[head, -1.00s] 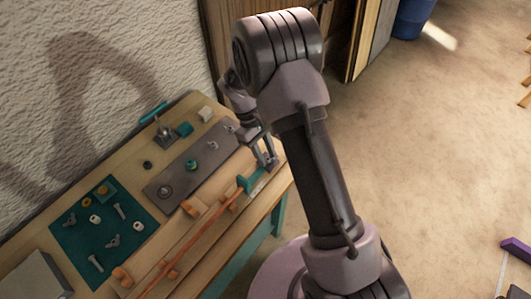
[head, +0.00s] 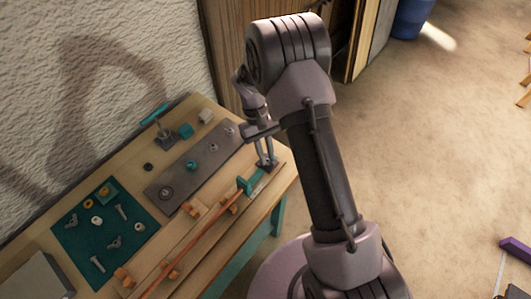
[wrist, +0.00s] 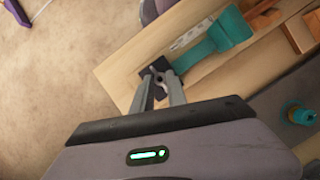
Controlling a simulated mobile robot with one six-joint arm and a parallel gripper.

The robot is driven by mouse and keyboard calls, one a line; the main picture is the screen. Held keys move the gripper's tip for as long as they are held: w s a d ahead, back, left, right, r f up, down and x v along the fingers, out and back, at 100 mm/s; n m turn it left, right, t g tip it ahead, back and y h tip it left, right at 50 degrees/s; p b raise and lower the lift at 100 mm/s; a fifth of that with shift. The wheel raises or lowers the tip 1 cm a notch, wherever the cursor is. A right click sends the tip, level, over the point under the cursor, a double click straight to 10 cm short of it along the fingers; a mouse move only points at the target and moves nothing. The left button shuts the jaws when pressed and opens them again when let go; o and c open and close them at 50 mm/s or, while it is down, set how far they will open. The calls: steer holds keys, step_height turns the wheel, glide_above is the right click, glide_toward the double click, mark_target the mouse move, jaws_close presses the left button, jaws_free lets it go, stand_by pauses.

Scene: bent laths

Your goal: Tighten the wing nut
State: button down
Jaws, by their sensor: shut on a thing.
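The wing nut (wrist: 159,80) is small and grey and sits on a dark block (wrist: 172,68) at the end of the wooden board, seen in the wrist view. My gripper (wrist: 160,88) has its two fingers on either side of it, shut on it. In the head view my gripper (head: 266,162) reaches down to the same dark block at the table's right end, and the nut itself is hidden there. A teal clamp piece (head: 244,184) stands beside the block, at the end of a long orange lath (head: 196,244). It also shows in the wrist view (wrist: 230,28).
A teal mat (head: 75,240) holds loose bolts, nuts and wing nuts. A grey metal plate (head: 170,178) with several studs lies behind the board. A tool with a teal handle (head: 155,113) stands at the back. Wooden blocks (head: 124,277) flank the lath.

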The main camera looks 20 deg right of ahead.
steer(key=m, duration=0.1)
steer(key=m+y, duration=0.1)
steer(key=m, duration=0.2)
steer(key=shift+d+m+y, duration=0.25)
steer(key=shift+m+y, duration=0.05)
steer(key=shift+y, duration=0.1)
steer(key=m+y, duration=0.1)
steer(key=m, duration=0.2)
steer(key=shift+d+m+b, duration=0.1)
steer(key=shift+m+b, duration=0.2)
steer(key=shift+m, duration=0.1)
steer(key=m, duration=0.2)
steer(key=m+t+y+b, duration=0.1)
steer(key=m, duration=0.1)
steer(key=shift+s+d+f+y, duration=0.1)
steer(key=shift+s+d+y, duration=0.05)
steer(key=shift+y, duration=0.15)
steer(key=shift+s+m+t+y+b, duration=0.1)
steer(key=shift+m+t+y+b, duration=0.25)
steer(key=shift+m, duration=0.85)
steer(key=shift+s+m+t+y+b, duration=0.15)
steer(key=shift+m+t+b, duration=0.4)
steer(key=shift+m, duration=0.65)
steer(key=c, duration=1.3)
jaws_free()
steer(key=shift+c, duration=0.2)
steer(key=shift+d, duration=0.1)
